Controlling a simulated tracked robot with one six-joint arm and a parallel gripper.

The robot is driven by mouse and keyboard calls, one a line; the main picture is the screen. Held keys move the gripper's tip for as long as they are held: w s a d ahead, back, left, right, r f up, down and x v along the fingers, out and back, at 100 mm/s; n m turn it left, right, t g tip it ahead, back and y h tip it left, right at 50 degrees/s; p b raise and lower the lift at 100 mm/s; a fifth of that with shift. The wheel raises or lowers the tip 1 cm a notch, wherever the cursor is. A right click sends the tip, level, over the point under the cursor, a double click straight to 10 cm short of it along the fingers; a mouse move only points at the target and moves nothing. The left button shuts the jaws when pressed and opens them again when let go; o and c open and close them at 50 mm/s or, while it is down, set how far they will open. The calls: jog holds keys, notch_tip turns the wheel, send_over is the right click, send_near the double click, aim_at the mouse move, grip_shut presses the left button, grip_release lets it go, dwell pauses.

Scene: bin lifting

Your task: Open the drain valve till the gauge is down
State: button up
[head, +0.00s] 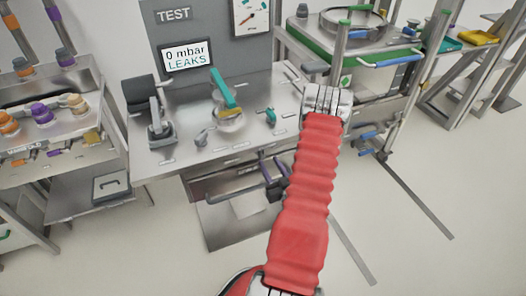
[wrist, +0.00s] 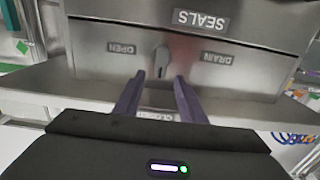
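The drain valve handle (wrist: 162,60) is a small grey lever on a metal front, with its narrow end toward my gripper. The OPEN label (wrist: 121,48) is left of it and the DRAIN label (wrist: 216,58) right; a partly hidden label lies between my fingers. My gripper (wrist: 159,80) is open, its two purple fingers apart with the handle's end between or just beyond the tips; contact cannot be told. In the head view my gripper (head: 273,175) is at the bench's front, hiding the valve. The gauge (head: 250,16) is cut off at the top; its red needle points lower left.
The display (head: 187,57) reads "0 mbar LEAKS". The test bench (head: 180,165) carries a teal-handled fixture (head: 225,95) and a grey lever clamp (head: 159,125). A cart with coloured caps (head: 43,113) stands left, a green-edged frame (head: 345,40) right. Floor is open at lower right.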

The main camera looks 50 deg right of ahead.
aim_at(263, 153)
jog(key=x, duration=0.8)
jog(key=shift+c, duration=0.2)
